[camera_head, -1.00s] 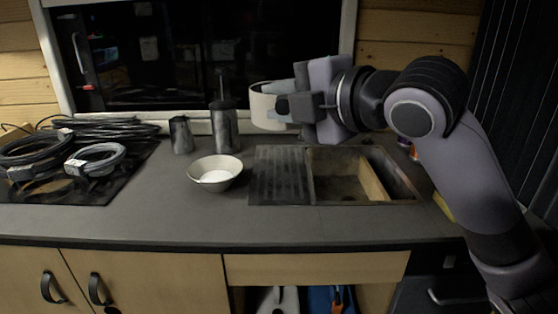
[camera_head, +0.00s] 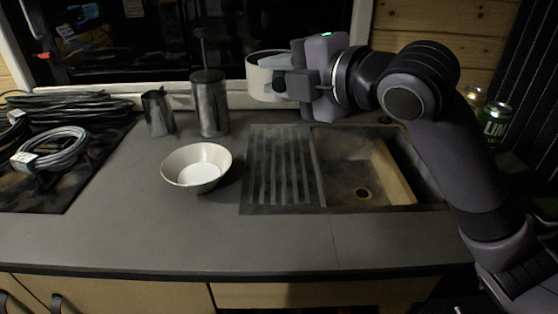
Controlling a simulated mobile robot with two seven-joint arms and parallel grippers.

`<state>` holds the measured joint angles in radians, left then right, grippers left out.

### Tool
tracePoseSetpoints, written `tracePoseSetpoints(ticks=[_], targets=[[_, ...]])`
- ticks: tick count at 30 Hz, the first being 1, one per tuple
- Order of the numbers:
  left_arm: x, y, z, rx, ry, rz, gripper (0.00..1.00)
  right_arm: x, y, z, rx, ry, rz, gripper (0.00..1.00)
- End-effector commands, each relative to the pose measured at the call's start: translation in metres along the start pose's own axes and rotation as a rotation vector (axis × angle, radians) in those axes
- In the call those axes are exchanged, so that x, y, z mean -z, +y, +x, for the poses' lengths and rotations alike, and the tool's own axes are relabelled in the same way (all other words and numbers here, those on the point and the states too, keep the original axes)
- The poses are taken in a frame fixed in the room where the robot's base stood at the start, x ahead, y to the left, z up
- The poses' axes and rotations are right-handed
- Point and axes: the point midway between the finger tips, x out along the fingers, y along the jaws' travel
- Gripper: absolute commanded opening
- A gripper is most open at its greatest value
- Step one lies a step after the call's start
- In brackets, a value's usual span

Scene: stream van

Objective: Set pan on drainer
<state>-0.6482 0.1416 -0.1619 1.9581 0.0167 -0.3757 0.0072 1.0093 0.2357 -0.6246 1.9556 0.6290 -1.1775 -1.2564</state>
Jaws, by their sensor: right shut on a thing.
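The pan (camera_head: 259,76) is a cream, round-walled vessel at the back of the counter, in front of the window. My right gripper (camera_head: 288,82) is shut on its right side and holds it in the air, above and behind the drainer. The drainer (camera_head: 280,170) is a dark ribbed board with light grooves, left of the sink basin, and it is bare. The gripper body hides the pan's right side. My left gripper is not in view.
A cream bowl (camera_head: 196,167) stands left of the drainer. A metal canister (camera_head: 210,104) and a metal cup (camera_head: 158,112) stand behind it. The sink basin (camera_head: 362,170) is empty. Coiled cables (camera_head: 50,148) lie at left. A green can (camera_head: 495,122) stands at right. The front counter is clear.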

Motion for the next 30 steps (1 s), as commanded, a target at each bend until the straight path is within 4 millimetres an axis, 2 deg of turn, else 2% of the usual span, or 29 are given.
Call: tracePoseSetpoints(ticks=[1, 6, 12, 20, 27, 30], targets=[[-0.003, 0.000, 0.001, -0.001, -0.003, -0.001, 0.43, 0.001, -0.015, 0.003, 0.001, 0.001, 0.002, 0.00], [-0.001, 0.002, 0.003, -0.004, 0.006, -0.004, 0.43, 0.002, -0.055, 0.012, 0.001, 0.000, 0.002, 0.00], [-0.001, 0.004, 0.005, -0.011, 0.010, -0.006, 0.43, 0.004, -0.096, 0.021, -0.001, 0.000, 0.000, 0.00], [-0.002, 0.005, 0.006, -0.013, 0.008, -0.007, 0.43, 0.004, -0.115, 0.025, -0.004, -0.001, -0.002, 0.00], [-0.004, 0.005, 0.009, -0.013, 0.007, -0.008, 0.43, 0.005, -0.146, 0.032, -0.003, -0.001, 0.000, 0.00], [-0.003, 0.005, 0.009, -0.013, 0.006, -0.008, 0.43, 0.005, -0.149, 0.033, -0.005, -0.002, -0.004, 0.00]])
